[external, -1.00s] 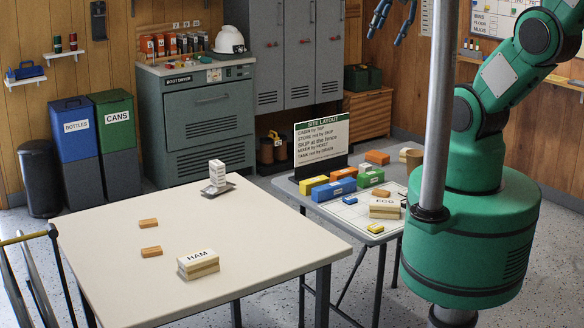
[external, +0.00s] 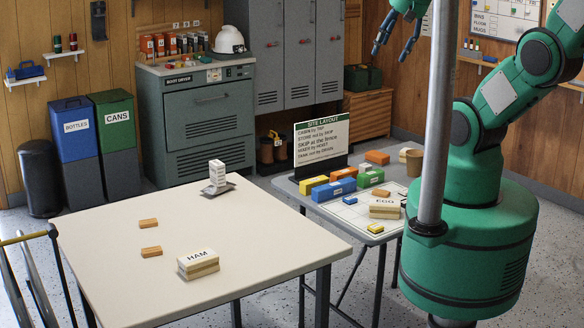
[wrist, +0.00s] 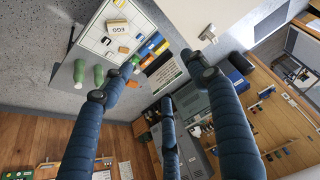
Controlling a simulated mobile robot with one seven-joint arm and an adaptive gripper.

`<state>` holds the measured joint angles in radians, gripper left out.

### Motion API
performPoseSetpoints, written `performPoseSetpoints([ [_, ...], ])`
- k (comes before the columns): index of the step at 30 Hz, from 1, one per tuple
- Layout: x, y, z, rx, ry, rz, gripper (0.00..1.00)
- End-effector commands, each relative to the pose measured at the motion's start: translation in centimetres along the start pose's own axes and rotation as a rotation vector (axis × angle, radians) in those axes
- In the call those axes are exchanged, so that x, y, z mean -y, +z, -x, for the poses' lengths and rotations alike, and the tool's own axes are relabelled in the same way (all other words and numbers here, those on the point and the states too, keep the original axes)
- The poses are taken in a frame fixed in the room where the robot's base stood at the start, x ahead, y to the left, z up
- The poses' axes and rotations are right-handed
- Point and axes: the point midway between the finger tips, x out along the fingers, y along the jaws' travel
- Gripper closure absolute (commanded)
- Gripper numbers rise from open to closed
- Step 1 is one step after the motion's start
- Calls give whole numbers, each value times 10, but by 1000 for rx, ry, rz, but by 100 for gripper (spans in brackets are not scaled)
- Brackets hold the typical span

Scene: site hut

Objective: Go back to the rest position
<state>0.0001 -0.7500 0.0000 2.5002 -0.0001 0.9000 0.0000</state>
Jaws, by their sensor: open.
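My gripper (external: 391,54) hangs at the top of the external view, in the air above and behind the right-hand table. Its blue fingers are spread apart and hold nothing. In the wrist view the open fingers (wrist: 160,76) reach up the picture with nothing between them. My green arm stands at the right, beside the tables and partly behind a grey pole.
The cream table (external: 270,245) bears a HAM pack (external: 198,264), two orange blocks and a white stack. Grey lockers (external: 300,50) stand behind.

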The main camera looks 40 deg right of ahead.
Motion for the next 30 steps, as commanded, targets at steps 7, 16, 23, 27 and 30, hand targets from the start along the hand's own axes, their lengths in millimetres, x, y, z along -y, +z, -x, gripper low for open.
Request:
performPoseSetpoints([
  [7, 0, 17, -32, 0, 0, 0, 41],
  [16, 0, 19, -36, 0, 0, 0, 41],
  [23, 0, 19, -36, 0, 0, 0, 41],
  [27, 0, 19, -36, 0, 0, 0, 41],
  [30, 0, 19, -36, 0, 0, 0, 41],
])
